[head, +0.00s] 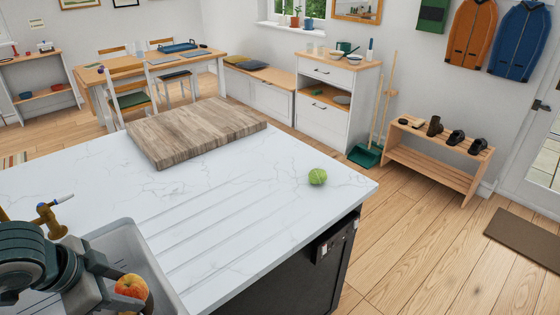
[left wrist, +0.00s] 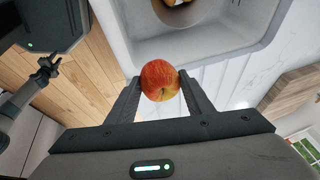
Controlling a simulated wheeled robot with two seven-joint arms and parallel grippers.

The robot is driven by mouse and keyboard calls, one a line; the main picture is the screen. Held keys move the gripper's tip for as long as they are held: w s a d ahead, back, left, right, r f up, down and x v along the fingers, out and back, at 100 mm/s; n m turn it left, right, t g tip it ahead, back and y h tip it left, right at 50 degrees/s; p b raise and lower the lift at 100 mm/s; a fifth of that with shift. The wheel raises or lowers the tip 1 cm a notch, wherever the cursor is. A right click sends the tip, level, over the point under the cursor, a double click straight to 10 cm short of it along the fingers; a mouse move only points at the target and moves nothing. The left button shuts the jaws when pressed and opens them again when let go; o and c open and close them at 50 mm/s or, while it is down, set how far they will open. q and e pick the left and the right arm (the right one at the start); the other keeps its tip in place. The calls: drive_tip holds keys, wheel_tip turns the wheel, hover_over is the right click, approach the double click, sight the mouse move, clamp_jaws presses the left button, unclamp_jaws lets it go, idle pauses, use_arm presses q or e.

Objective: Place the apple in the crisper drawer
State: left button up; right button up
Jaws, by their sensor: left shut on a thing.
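The apple (head: 130,287) is red and yellow and is held over the sink at the lower left of the head view. My left gripper (head: 117,290) is shut on it. In the left wrist view the apple (left wrist: 160,80) sits between the two fingertips, with its stem end showing. No crisper drawer can be made out in either view. A dark, claw-like end of what looks like my other arm (left wrist: 46,72) shows small at the left of the left wrist view; its jaw state is unclear.
The grey sink (left wrist: 222,38) holds a yellow-brown item (left wrist: 180,12), partly cut off. A gold tap (head: 48,215) stands beside it. The white counter (head: 240,195) carries a wooden board (head: 195,130) and a green round item (head: 317,177). A dark appliance (head: 300,275) is under the counter.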

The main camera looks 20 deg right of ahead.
use_arm(q)
drive_tip(key=w+a+f+n+t+y, duration=0.1)
drive_tip(key=a+f+n+y, duration=0.1)
drive_tip(key=a+f+n, duration=0.35)
drive_tip(key=a+f+n+y, duration=0.2)
drive_tip(key=a+n, duration=0.4)
drive_tip(key=a, duration=0.3)
drive_tip(key=d+f+n+y, duration=0.1)
drive_tip(key=d+f+n, duration=0.2)
drive_tip(key=d, duration=0.7)
drive_tip(key=shift+d+f+y, duration=0.2)
drive_tip(key=shift+f+y, duration=0.2)
drive_tip(key=shift+f, duration=0.1)
